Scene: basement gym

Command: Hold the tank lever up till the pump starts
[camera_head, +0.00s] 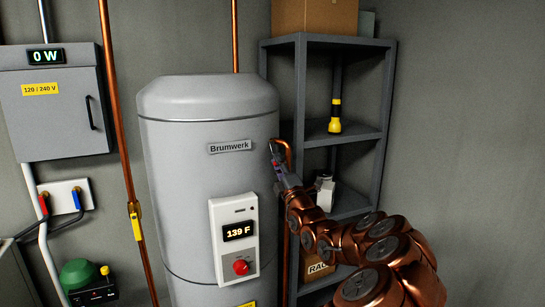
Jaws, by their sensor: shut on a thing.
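A grey water tank (190,130) labelled "Brumwerk" stands in the middle of the view. Its panel (237,240) shows 139 F above a red knob (240,267). My gripper (275,156) is at the tank's upper right side, beside a bent copper pipe (287,147). It is shut on the tank lever, which is small and mostly hidden by the fingers. I cannot tell the lever's exact angle. The grey electrical box (58,110) on the left wall has a display (46,56) reading 0 W.
A grey metal shelf (345,42) stands close behind my arm, with a yellow and black flashlight (335,117) and a cardboard box (314,17). A copper pipe (118,130) with a yellow valve handle (135,222) runs left of the tank. A green-domed device (80,273) sits lower left.

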